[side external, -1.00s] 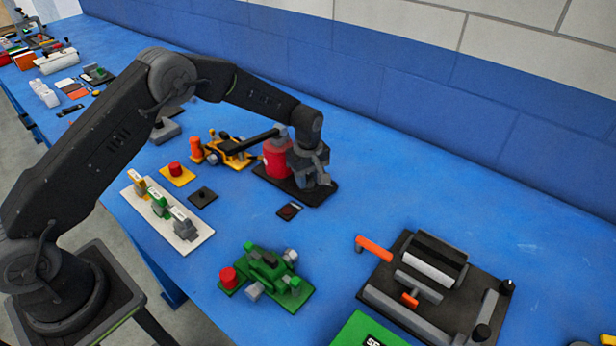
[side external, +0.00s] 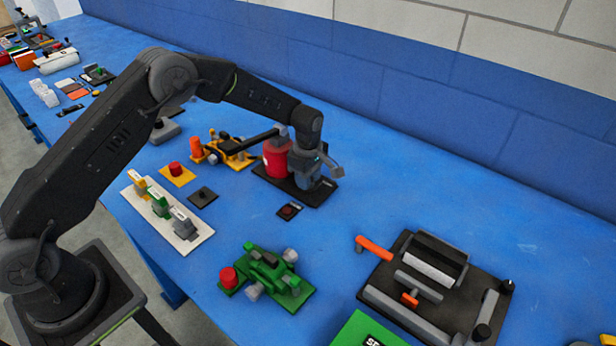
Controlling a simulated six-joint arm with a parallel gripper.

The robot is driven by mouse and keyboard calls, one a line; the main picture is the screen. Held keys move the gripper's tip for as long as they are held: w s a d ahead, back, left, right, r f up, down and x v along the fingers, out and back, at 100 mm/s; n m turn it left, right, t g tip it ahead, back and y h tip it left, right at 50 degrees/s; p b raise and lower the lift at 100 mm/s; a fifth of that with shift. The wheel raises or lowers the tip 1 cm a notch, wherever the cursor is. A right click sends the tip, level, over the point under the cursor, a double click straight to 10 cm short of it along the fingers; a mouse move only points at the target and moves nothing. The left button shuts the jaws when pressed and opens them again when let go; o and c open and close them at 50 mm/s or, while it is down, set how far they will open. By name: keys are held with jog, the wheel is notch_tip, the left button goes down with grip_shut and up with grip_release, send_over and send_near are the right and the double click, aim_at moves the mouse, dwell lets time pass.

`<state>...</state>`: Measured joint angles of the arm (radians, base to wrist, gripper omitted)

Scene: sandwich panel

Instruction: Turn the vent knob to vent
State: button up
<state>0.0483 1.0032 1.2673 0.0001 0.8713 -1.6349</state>
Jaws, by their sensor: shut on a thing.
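My gripper (side external: 318,172) points down over the right end of a black base plate (side external: 325,193) near the middle of the table. A red cylinder (side external: 276,158) stands on the same plate, just left of the gripper. The gripper is shut on a small part at the plate's right end, which I take to be the vent knob; the fingers hide it, so its pointer and any marks cannot be read.
A yellow fixture (side external: 236,160) stands left of the red cylinder. A small dark panel (side external: 290,211) lies in front. A green fixture (side external: 268,273) and a black roller device (side external: 432,280) stand nearer. A white strip with several clips (side external: 190,238) lies left. The blue table right of the plate is clear.

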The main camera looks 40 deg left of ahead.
jog(key=o, duration=0.9)
notch_tip(320, 180, up, 14)
jog(key=shift+f, duration=0.1)
dwell(0.3)
